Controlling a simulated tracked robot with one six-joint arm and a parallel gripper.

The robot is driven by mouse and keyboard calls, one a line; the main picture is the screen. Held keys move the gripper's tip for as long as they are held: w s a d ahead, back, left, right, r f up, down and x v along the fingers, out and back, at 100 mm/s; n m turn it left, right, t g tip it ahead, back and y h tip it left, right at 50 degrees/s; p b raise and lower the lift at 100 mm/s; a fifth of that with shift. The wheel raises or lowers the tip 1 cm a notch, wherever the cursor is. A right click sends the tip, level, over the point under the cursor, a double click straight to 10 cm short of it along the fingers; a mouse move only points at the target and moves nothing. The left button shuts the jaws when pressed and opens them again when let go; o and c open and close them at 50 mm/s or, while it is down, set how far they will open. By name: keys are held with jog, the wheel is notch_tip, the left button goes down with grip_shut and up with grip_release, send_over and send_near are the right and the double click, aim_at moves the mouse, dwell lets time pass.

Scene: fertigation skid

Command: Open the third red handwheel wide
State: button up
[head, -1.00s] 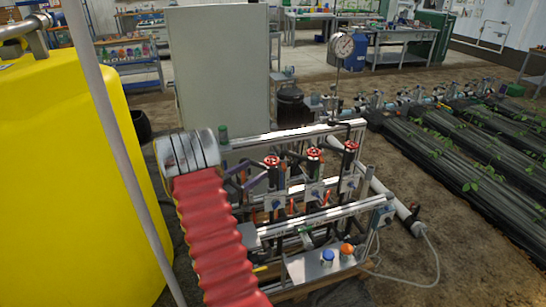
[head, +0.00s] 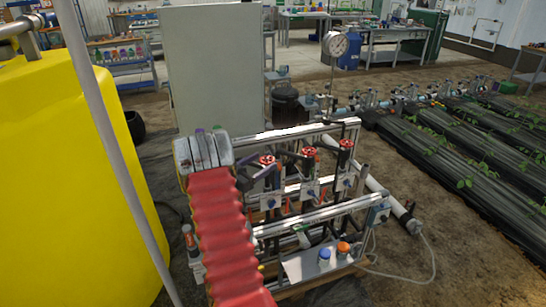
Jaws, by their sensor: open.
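Three red handwheels stand in a row on top of black valves on the metal-framed skid (head: 345,213). The left one (head: 267,160) is nearest my arm, the middle one (head: 308,152) comes after it, and the right one (head: 345,144), third from the left, is farthest from my arm. How far each is turned is too small to tell. My arm, in a red ribbed sleeve with a grey end, rises left of the wheels and covers the skid's left end.
A yellow tank (head: 75,170) fills the left side. A grey cabinet (head: 213,70) stands behind the skid and a round gauge (head: 335,43) rises behind the wheels. A blue cap (head: 324,255) and an orange cap (head: 343,248) sit low in front.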

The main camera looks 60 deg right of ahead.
jog(key=x, duration=0.6)
jog(key=shift+d, duration=0.35)
jog(key=shift+s, duration=0.1)
jog(key=c, duration=1)
